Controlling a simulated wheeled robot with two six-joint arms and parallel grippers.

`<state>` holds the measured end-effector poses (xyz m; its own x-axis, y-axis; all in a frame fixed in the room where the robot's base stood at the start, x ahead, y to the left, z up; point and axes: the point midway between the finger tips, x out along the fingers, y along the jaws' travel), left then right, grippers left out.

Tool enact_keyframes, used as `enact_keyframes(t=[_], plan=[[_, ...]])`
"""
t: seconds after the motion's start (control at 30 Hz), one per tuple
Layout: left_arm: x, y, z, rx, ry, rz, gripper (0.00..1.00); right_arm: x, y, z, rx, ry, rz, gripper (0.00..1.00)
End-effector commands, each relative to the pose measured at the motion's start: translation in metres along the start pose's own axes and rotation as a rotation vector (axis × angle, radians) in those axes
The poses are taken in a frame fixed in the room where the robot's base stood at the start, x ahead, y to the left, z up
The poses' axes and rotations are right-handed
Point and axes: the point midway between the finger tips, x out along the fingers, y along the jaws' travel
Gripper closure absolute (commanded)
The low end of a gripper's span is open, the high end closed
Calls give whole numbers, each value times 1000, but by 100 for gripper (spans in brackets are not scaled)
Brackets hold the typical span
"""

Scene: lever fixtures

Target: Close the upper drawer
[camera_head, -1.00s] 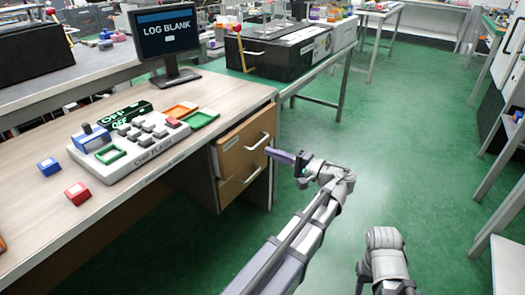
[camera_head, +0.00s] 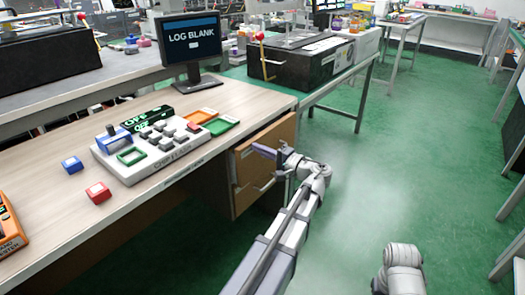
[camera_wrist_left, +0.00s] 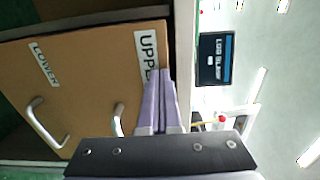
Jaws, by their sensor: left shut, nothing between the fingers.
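The upper drawer (camera_head: 281,132) is the top tan front at the right end of the wooden desk. In the left wrist view its front (camera_wrist_left: 118,75) is turned sideways, with a partly covered "UPPER" label and a silver handle (camera_wrist_left: 118,120). My left gripper (camera_head: 258,149) is shut and empty, its purple fingers at the upper drawer's front. In the wrist view the shut fingers (camera_wrist_left: 165,80) overlap the label near the front's edge; contact is unclear. How far the drawer stands out is unclear. My right gripper is out of view; only part of that arm shows.
The lower drawer (camera_head: 243,198) is below, with its "LOWER" label (camera_wrist_left: 43,64) and handle (camera_wrist_left: 45,122) in the wrist view. The desk top holds a button panel (camera_head: 160,145), blocks and a monitor (camera_head: 192,45). Green floor (camera_head: 400,150) to the right is clear.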

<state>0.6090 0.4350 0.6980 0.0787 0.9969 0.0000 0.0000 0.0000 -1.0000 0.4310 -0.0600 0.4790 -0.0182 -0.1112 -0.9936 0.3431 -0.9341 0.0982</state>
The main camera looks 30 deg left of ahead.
Motion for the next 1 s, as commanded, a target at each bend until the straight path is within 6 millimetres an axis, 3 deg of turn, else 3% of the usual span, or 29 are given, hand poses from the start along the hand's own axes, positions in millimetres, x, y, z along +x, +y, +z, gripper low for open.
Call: enact_keyframes(t=[0.27, 0.57, 1.0], plan=[[4, 0, 0, 0, -1, 0, 100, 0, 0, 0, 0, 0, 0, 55], [48, 0, 0, 0, -3, 0, 100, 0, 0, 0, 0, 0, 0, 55], [49, -1, 0, 1, -2, -4, 100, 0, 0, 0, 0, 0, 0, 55]])
